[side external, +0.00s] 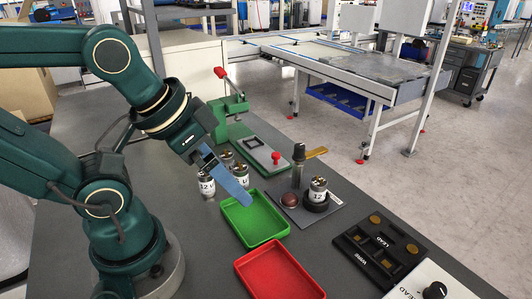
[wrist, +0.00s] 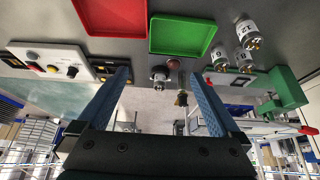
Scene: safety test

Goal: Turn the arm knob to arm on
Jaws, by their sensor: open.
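A white panel (side external: 406,292) at the lower right edge of the side external view carries a black knob (side external: 434,290). The panel is partly cut off there, and its label is only partly readable. The wrist view shows the white panel (wrist: 42,58) at the upper left, with the black knob (wrist: 72,71) and red and yellow buttons. I cannot read which way the knob points. My gripper (side external: 243,198) is open and empty, with its blue fingers above the green tray's far left corner, far from the knob. It also shows in the wrist view (wrist: 160,72).
The green tray (side external: 231,235) and red tray (side external: 245,275) lie in front. Numbered cylinders (side external: 207,187) stand behind the gripper; another (side external: 318,190) sits in a socket beside an upright handle (side external: 298,174). A black panel (side external: 350,237) lies before the knob panel. A green fixture (side external: 226,118) stands behind.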

